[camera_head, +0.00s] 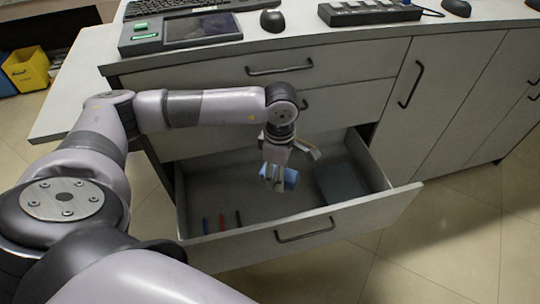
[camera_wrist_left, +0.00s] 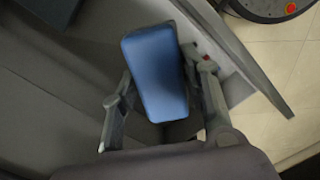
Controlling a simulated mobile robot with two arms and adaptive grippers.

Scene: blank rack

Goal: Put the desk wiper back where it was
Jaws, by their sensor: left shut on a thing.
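The desk wiper is a blue block (camera_head: 290,178), and it also shows large in the left wrist view (camera_wrist_left: 155,75). My left gripper (camera_head: 275,180) is shut on it, with one finger on each side in the left wrist view (camera_wrist_left: 158,108). In the head view the gripper points down over the open bottom drawer (camera_head: 350,213) and partly hides the wiper. I cannot tell the wiper's exact height above the drawer floor. My right gripper is in neither view.
Red, blue and dark pens (camera_head: 221,222) lie at the drawer's front left. A dark flat box (camera_head: 341,182) lies at its right. The drawer's middle floor looks clear. The counter (camera_head: 300,38) above carries a keyboard, a terminal (camera_head: 180,32) and a mouse (camera_head: 272,21).

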